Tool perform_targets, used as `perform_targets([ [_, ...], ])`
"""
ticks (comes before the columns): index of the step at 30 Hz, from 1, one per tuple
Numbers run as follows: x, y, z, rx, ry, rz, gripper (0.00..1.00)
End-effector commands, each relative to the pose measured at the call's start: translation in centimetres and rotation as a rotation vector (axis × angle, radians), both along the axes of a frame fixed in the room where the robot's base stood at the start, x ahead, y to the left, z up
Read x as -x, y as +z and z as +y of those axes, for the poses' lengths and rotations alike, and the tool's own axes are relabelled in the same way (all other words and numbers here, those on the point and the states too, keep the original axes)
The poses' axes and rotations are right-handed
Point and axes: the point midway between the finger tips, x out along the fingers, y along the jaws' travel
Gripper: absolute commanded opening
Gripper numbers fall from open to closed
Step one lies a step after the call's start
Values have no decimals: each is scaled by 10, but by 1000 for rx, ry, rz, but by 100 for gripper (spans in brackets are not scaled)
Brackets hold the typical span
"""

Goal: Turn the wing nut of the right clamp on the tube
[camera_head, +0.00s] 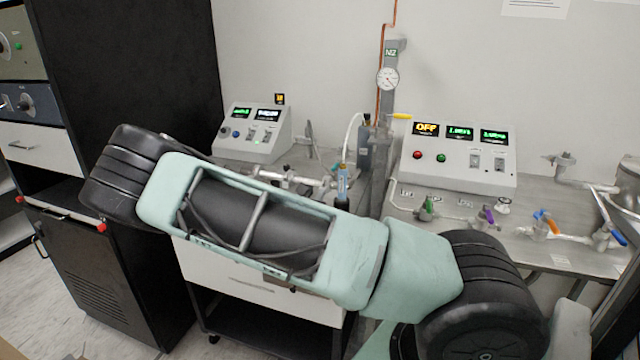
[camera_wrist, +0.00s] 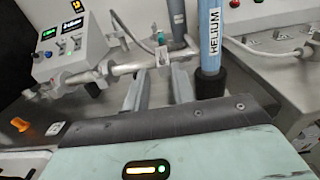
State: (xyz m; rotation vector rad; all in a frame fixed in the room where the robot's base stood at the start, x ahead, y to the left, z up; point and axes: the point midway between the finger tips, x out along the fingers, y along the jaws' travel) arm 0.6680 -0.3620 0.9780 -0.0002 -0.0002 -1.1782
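The metal tube (camera_wrist: 128,67) runs slantwise across the upper left of the wrist view, from a fitting low on the left up toward the blue cylinder. A clamp-like fitting (camera_wrist: 103,72) sits along it, and a small tagged part (camera_wrist: 163,57) with a green top lies further right. Which is the right clamp, and its wing nut, I cannot make out. My gripper (camera_wrist: 155,74) is open, its two grey fingers apart, pointing at the tube with nothing seen between them. In the head view the tube (camera_head: 290,178) shows behind my arm, which hides the gripper.
A blue helium cylinder (camera_wrist: 210,35) with a black base stands close right of my fingers. A control box (camera_head: 252,133) is behind left; another (camera_head: 457,158) reads OFF at right. Coloured valves (camera_head: 487,216) stand on the right bench. An orange knob (camera_wrist: 20,124) is at lower left.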

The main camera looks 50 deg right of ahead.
Motion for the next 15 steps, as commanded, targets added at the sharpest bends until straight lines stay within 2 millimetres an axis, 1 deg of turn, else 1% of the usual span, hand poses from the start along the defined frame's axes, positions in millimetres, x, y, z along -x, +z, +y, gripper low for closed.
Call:
perform_targets([
  [1, -4, 2, -11, 1, -3, 1, 25],
  [6, -15, 1, -37, 1, -2, -1, 25],
  [9, -19, 1, -47, 0, -1, 0, 25],
  [15, -23, 0, -56, 0, -1, 0, 25],
])
